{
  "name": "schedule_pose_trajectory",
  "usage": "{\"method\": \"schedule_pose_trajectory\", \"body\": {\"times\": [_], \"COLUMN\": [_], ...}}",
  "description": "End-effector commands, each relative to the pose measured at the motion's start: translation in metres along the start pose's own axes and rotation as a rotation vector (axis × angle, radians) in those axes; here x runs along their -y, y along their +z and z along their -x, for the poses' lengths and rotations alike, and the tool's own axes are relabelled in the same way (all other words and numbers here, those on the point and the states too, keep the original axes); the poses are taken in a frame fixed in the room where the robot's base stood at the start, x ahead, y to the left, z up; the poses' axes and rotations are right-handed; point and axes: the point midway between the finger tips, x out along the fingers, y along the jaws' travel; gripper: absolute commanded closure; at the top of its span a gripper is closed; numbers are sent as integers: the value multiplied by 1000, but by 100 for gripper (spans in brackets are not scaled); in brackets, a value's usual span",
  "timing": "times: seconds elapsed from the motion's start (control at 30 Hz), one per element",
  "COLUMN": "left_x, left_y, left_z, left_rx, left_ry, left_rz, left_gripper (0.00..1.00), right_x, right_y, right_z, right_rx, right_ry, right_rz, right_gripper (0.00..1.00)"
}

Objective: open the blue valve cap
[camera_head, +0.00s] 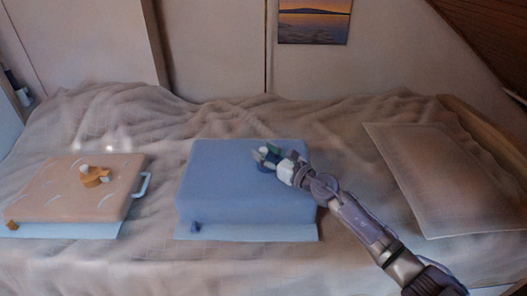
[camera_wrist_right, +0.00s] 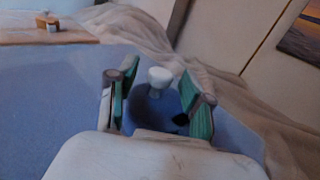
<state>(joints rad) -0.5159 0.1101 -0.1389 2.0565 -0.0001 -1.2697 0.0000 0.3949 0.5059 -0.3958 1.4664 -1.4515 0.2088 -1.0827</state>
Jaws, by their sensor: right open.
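The blue valve cap, with a blue body (camera_wrist_right: 158,108) and a round white knob (camera_wrist_right: 160,77), sits on top of the blue box (camera_head: 225,180). In the head view my right gripper (camera_head: 266,156) reaches over the box's back right part and partly hides the cap. In the right wrist view its green-padded fingers are open, one on each side of the cap, with visible gaps beside the white knob. I cannot tell whether a finger touches the blue body. My left gripper is in neither view.
An orange box (camera_head: 65,190) with an orange valve cap (camera_head: 95,181) and a light blue handle (camera_head: 143,184) lies at the left. A flat panel (camera_head: 450,180) lies at the right. Rumpled bedding (camera_head: 165,115) lies around them, and the wall (camera_head: 215,50) is behind.

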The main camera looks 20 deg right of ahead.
Motion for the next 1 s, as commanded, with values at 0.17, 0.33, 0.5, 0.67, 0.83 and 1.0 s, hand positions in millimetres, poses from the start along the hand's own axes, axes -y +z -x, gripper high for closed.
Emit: {"method": "schedule_pose_trajectory", "body": {"times": [0.17, 0.33, 0.5, 0.67, 0.83, 1.0], "left_x": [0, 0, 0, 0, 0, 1], "left_y": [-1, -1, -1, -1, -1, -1], "left_z": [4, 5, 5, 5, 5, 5], "left_rx": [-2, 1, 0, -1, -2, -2], "left_ry": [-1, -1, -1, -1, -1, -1], "left_rz": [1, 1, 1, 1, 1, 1], "left_gripper": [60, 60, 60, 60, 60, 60], "right_x": [0, 0, 0, 0, 0, 0], "right_y": [0, 0, 0, 0, 0, 0], "right_z": [-11, -12, -12, -11, -11, -11], "right_rx": [0, 0, 0, 0, 0, 0], "right_ry": [1, 1, 0, 0, 0, 0], "right_rz": [-1, -1, -1, -1, -1, -1], "right_gripper": [50, 50, 61, 88, 100, 100]}}
